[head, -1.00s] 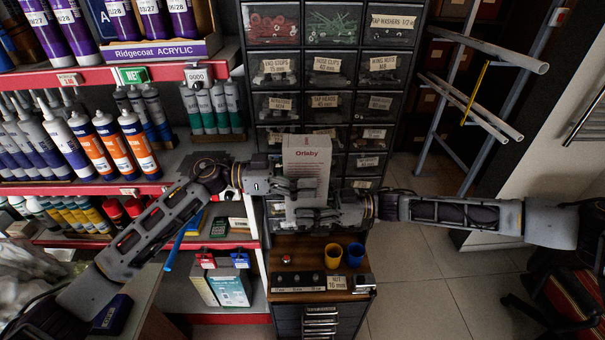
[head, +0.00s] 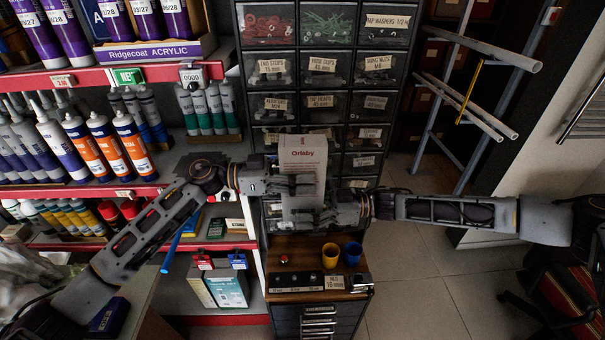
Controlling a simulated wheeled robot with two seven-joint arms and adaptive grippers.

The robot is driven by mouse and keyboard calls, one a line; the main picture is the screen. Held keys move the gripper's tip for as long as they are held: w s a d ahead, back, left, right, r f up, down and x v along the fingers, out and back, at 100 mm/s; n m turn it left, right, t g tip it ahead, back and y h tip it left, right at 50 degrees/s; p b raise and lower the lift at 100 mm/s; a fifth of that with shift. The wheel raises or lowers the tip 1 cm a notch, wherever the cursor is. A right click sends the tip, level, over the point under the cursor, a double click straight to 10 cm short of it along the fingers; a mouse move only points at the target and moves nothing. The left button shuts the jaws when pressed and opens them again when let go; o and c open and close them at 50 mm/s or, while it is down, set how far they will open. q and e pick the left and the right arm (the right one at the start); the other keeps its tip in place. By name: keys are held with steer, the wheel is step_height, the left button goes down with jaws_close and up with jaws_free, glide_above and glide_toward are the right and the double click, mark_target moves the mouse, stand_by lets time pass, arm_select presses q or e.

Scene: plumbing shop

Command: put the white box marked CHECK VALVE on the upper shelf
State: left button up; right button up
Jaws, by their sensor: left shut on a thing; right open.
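A white box (head: 302,158) with red "Orlaby" lettering stands roughly upright in the air in front of the drawer cabinet. The smaller print on it is too small to read, so I cannot make out CHECK VALVE. My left gripper (head: 300,184) is shut on the box, coming in from its left. My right gripper (head: 318,216) is open at the box's lower part, below the left one; I cannot tell whether it touches. The shelf unit at left has a red-edged upper shelf (head: 140,72) and a middle shelf (head: 178,181) below it.
The upper shelf holds purple tubes and a Ridgecoat carton (head: 160,52). The middle shelf has several tubes (head: 100,145), with bare room near its right end. A drawer cabinet (head: 318,75) stands behind the box. Below are yellow (head: 331,255) and blue (head: 353,253) cups on a wooden top.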

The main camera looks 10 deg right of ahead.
steer(key=shift+d, duration=0.15)
steer(key=d, duration=1.1)
steer(key=shift+s+d, duration=0.35)
steer(key=shift+s, duration=0.1)
steer(key=shift+w+f, duration=0.1)
steer(key=shift+w, duration=0.05)
